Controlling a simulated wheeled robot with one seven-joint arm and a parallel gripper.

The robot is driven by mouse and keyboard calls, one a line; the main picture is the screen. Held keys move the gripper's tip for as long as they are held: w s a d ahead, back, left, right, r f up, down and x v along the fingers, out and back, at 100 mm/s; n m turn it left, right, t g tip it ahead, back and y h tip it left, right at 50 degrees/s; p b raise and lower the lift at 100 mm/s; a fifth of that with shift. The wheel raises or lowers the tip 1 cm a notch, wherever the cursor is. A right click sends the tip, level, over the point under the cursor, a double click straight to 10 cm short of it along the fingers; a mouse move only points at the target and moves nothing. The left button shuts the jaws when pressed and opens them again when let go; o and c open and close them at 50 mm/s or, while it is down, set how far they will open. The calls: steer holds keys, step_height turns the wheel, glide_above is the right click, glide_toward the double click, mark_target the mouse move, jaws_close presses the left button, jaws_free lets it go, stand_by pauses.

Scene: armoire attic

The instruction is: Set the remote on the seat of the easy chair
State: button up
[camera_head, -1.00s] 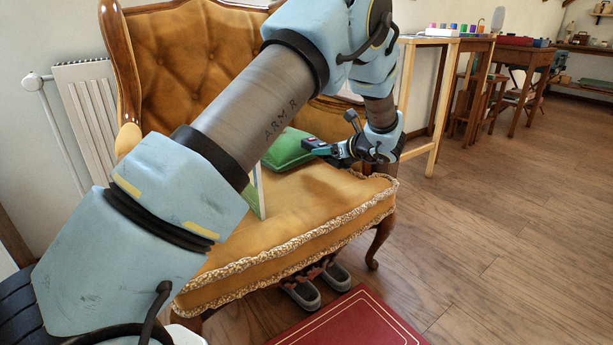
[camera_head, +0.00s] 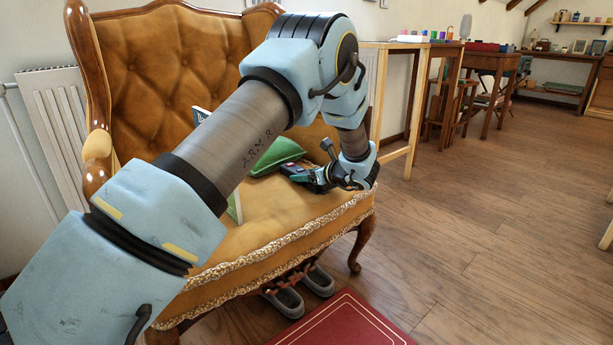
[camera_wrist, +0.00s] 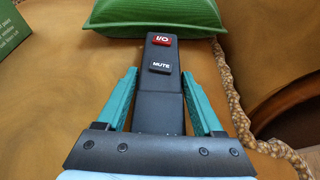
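The remote (camera_wrist: 162,75) is dark grey with a red I/O button and a MUTE button. In the wrist view it lies lengthwise between the two teal fingers of my gripper (camera_wrist: 160,78), which are closed against its sides. Its far end reaches the green cushion. In the head view the remote (camera_head: 297,171) and my gripper (camera_head: 318,178) are low over the right front of the easy chair's tan seat (camera_head: 275,205). I cannot tell whether the remote touches the seat.
The green cushion (camera_head: 277,155) lies at the seat's back right. A green book or box (camera_head: 235,207), partly hidden by my arm, is on the seat; it shows at the wrist view's upper left (camera_wrist: 22,28). Shoes (camera_head: 290,298) and a red rug (camera_head: 345,322) are below.

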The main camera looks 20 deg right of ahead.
steer(key=o, duration=0.3)
steer(key=shift+r, duration=0.25)
steer(key=p+v, duration=0.3)
steer(key=v, duration=0.8)
steer(key=shift+s+r+p, duration=0.15)
steer(key=shift+s+p, duration=0.1)
steer(key=shift+p, duration=0.05)
